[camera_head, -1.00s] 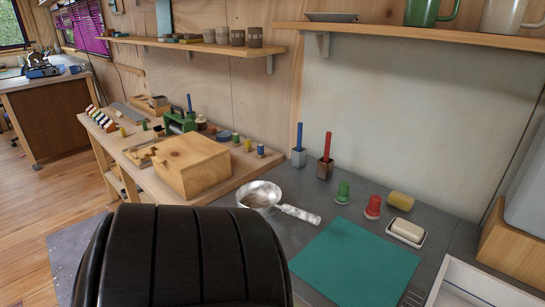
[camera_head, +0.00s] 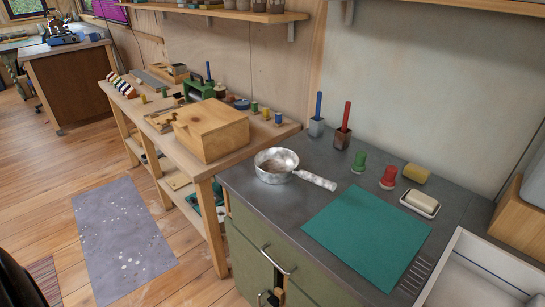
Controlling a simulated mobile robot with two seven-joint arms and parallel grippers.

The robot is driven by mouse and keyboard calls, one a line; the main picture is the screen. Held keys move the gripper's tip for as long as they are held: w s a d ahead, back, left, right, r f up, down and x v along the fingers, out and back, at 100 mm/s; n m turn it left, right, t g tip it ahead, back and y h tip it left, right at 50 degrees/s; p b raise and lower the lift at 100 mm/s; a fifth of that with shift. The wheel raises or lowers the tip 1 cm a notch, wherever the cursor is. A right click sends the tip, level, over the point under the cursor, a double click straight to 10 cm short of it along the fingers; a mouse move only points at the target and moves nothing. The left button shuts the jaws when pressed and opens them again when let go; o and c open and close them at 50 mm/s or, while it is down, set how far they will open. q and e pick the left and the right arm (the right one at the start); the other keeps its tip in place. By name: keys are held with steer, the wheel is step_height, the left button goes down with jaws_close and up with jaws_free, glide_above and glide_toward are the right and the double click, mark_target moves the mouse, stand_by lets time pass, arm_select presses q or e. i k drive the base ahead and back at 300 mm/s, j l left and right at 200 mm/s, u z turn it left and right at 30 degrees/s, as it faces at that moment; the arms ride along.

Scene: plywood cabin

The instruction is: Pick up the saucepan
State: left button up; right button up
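The saucepan (camera_head: 271,168) is a small silvery metal pan with a pale handle (camera_head: 315,180). It stands upright on the dark grey counter (camera_head: 255,202), near the counter's left end. Its handle points right and slightly toward the front. It looks empty from here, though its inside is only partly clear. Neither gripper shows in the head view. A dark curved part at the bottom left edge may be part of me.
A teal mat (camera_head: 365,235) lies right of the saucepan. A wooden box (camera_head: 211,130) sits on the workbench to the left. A white sink (camera_head: 480,280) is right.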

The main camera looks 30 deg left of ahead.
mark_target(274, 165)
steer(key=u, duration=0.95)
steer(key=k, duration=0.05)
